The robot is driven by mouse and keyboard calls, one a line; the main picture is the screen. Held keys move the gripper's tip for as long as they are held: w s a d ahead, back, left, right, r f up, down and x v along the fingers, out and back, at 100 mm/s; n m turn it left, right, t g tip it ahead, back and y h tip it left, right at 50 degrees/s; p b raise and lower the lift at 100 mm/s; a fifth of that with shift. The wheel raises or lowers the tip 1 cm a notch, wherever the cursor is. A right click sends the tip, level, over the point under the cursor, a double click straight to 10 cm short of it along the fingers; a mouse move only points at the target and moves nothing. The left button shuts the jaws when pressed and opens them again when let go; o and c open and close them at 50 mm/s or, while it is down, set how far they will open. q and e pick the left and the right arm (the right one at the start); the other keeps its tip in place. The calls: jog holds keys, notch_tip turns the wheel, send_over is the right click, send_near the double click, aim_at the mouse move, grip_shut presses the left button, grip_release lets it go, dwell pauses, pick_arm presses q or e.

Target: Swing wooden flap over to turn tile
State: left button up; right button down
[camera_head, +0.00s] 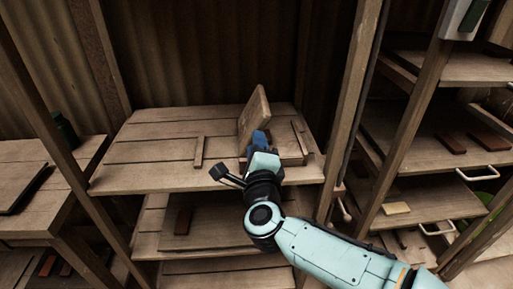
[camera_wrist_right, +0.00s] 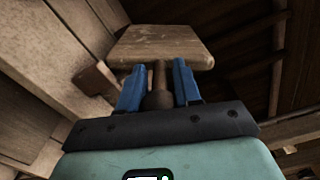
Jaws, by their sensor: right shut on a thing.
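The wooden flap (camera_head: 254,113) stands up from the middle shelf, tilted with its top edge to the right in the head view. In the right wrist view the flap (camera_wrist_right: 160,45) shows as a flat board beyond the fingers. My right gripper (camera_head: 259,138) is at the flap's near side. Its blue fingers (camera_wrist_right: 158,88) are shut on the flap's dark handle (camera_wrist_right: 159,78). I see no tile at the flap; the arm and flap hide part of the shelf there. My left gripper is not in view.
The plank shelf (camera_head: 140,151) is bare to the left, apart from a thin wooden strip (camera_head: 199,152). Another strip (camera_head: 299,139) lies right of the flap. Wooden posts (camera_head: 351,95) stand on both sides. A rack (camera_head: 425,140) with small tiles (camera_head: 450,144) stands at the right.

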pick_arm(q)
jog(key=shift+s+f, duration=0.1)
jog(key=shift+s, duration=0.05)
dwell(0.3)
pick_arm(e)
jog(key=c, duration=1.1)
grip_release()
jog(key=shift+d, duration=0.1)
jog(key=shift+s, duration=0.1)
pick_arm(q)
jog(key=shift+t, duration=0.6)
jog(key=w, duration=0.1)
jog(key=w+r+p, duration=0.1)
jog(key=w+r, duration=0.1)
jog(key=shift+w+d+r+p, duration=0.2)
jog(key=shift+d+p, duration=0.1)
jog(key=shift+p, duration=0.05)
pick_arm(e)
jog(key=s, duration=1.3)
jog(key=shift+s, duration=0.15)
